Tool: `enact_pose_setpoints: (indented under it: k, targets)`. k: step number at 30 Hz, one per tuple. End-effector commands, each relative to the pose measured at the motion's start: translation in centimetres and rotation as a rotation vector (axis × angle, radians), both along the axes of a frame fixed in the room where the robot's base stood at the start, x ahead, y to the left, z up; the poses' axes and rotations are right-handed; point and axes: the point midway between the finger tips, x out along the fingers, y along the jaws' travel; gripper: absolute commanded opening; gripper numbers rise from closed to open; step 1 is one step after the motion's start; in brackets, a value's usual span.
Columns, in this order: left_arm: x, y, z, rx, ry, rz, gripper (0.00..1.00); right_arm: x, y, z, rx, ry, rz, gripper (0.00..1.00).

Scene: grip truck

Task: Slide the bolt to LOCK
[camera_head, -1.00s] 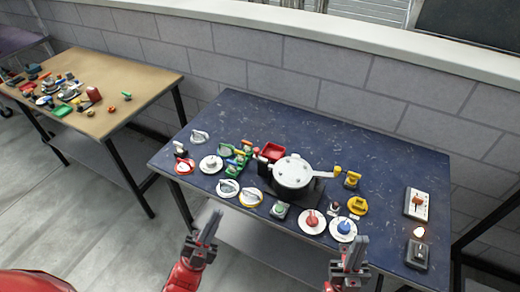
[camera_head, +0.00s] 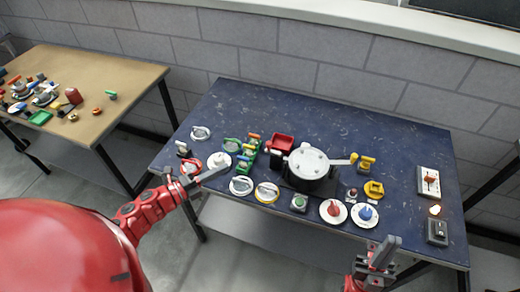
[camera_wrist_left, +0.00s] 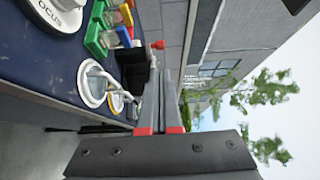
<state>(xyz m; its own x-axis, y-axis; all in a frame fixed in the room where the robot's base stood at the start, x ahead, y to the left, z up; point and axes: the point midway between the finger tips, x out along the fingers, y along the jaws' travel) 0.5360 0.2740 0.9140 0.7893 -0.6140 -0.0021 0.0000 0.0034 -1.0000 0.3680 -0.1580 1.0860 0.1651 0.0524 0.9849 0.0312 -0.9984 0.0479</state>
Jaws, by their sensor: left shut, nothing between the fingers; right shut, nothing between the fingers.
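Several small coloured devices stand on the dark blue table (camera_head: 300,110). No LOCK lettering is legible, so I cannot tell which one is the bolt. Green latch-like pieces with coloured handles (camera_head: 250,145) stand left of the middle, and yellow ones (camera_head: 366,162) stand right of the round silver lid (camera_head: 309,161). My left gripper (camera_head: 224,171) is shut and empty at the table's front left, by the white dials. In the left wrist view its fingers (camera_wrist_left: 160,78) are together, with green pieces (camera_wrist_left: 96,28) to their left. My right gripper (camera_head: 388,250) is shut and empty, low at the front right.
A red box (camera_head: 279,143) stands beside the silver lid. Red and blue knobs (camera_head: 365,212) sit near the front edge, with switch plates (camera_head: 429,183) at the right. A tan table (camera_head: 90,75) holds more pieces. The back of the blue table is clear.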

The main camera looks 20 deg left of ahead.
Motion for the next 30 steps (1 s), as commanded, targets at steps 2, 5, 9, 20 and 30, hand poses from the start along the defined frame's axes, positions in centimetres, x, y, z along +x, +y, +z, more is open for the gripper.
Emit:
enact_pose_setpoints:
  k: [2, 5, 9, 20, 30]
  targets:
    - [0.1, -0.1, 0.0, -0.001, -0.001, 0.000, 0.00, 0.0, 0.0, 0.1, 0.000, 0.000, 0.000, 0.00]
    - [0.6, -0.5, 0.2, -0.001, -0.001, -0.002, 0.00, 0.0, 0.0, 0.3, 0.000, 0.000, 0.000, 0.00]
    - [2.3, -1.9, 0.4, -0.004, -0.003, -0.004, 0.00, 0.0, 0.0, 1.0, 0.000, 0.000, 0.000, 0.00]
    - [8.2, -6.6, 0.4, -0.006, -0.001, -0.003, 0.00, 0.0, 0.0, 3.3, 0.000, 0.000, 0.000, 0.00]
    - [10.9, -8.6, 0.0, -0.002, 0.001, -0.001, 0.00, 0.0, 0.0, 4.5, 0.000, 0.000, 0.000, 0.00]
